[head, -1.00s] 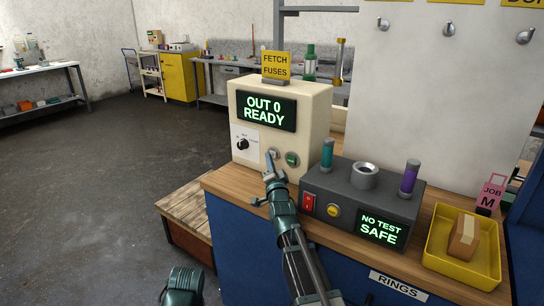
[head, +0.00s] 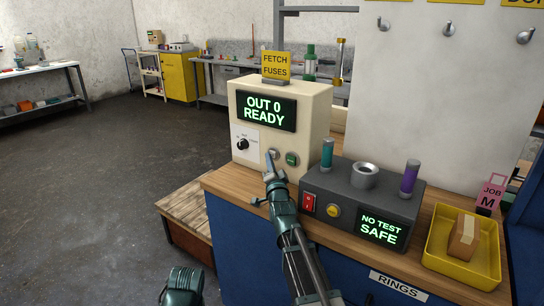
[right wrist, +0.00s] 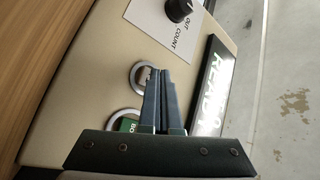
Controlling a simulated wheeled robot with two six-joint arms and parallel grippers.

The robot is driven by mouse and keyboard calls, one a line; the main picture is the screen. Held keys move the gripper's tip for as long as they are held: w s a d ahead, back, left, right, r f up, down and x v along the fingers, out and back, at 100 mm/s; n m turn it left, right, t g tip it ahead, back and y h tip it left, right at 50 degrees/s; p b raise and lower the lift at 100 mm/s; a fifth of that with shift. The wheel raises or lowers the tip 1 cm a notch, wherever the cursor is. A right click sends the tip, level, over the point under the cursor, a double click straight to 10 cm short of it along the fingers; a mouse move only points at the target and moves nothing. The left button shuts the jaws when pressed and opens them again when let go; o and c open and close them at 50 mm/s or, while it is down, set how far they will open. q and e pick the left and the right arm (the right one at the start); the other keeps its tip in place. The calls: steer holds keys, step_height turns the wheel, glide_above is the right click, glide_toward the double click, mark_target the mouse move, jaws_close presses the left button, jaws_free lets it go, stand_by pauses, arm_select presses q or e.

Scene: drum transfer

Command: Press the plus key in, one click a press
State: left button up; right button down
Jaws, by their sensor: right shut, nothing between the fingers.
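The cream machine (head: 310,115) stands on the bench with a display (head: 266,110) reading OUT 0 READY. Below the display are a pale round key (head: 274,153) and a green round key (head: 291,158). In the right wrist view, the pale key (right wrist: 141,75) sits in a metal ring, partly covered by my fingers, so its mark is not readable. My right gripper (head: 269,154) is shut and empty, its tips at the pale key in the head view. I cannot tell whether they touch it. A teal part of my left arm shows at the bottom edge; its fingers do not show.
A black knob (head: 243,144) sits left of the keys. A dark grey tester (head: 340,190) reading NO TEST SAFE stands to the right, with teal and purple cylinders upright on it. A yellow tray (head: 437,255) holds a brown box.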

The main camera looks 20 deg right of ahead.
steer(key=shift+w+d, duration=0.1)
stand_by(0.5)
steer(key=shift+w+d, duration=0.2)
steer(key=shift+d, duration=0.1)
steer(key=shift+s+a, duration=0.3)
steer(key=shift+a, duration=0.05)
stand_by(0.4)
steer(key=shift+s+a, duration=0.95)
steer(key=shift+a, duration=0.25)
steer(key=shift+s+a, duration=0.9)
steer(key=shift+a, duration=0.3)
steer(key=shift+f, duration=0.1)
